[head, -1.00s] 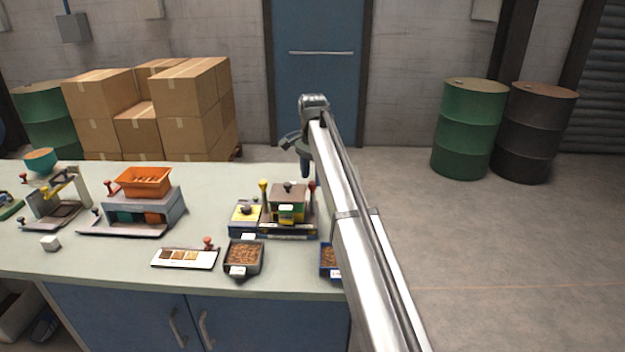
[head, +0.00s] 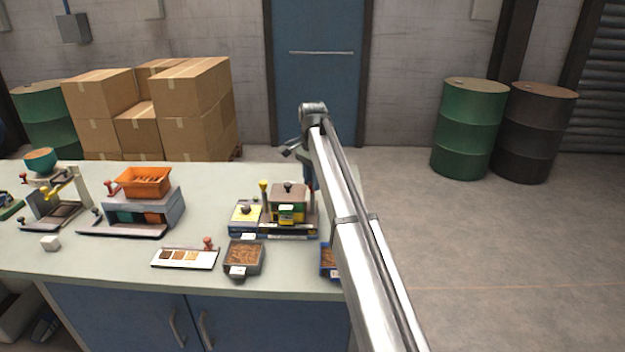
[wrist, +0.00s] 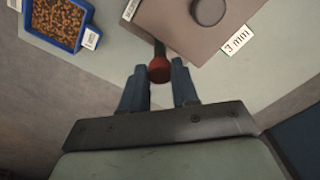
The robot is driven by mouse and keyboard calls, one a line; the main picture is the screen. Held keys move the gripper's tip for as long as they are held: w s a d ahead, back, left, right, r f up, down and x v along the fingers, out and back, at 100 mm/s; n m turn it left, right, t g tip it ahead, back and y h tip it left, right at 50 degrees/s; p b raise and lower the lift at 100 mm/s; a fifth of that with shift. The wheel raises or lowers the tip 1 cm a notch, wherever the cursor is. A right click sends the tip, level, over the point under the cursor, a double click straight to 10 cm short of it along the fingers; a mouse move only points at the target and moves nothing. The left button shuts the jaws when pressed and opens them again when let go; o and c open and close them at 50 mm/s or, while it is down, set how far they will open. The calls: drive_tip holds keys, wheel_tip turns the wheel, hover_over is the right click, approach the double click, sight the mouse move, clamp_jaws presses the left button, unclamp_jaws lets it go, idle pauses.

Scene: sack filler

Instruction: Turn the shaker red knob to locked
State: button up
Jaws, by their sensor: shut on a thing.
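The shaker (head: 288,218) stands near the right end of the bench, with a dark top knob, a yellow knob (head: 264,186) on its left and the red knob on its right. The red knob (wrist: 159,71) sits between my fingertips in the wrist view, on a dark stem beside the shaker's brown top plate (wrist: 190,36). My gripper (wrist: 158,76) is shut on the red knob, with its blue fingers on either side. In the head view my gripper (head: 309,178) is at the shaker's right rear, and the red knob is mostly hidden there.
A blue tray of pellets (wrist: 58,22) lies near the shaker, partly behind my arm in the head view. A grey pellet tray (head: 244,257) and a white sample card (head: 186,258) lie in front. A yellow-topped unit (head: 246,215) stands left of the shaker.

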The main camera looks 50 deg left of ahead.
clamp_jaws()
drive_tip(key=shift+n, duration=0.3)
drive_tip(key=n, duration=0.3)
drive_tip(key=shift+n, duration=0.3)
drive_tip(key=n, duration=0.4)
drive_tip(key=shift+n, duration=0.3)
drive_tip(key=n, duration=0.4)
drive_tip(key=shift+n, duration=2.5)
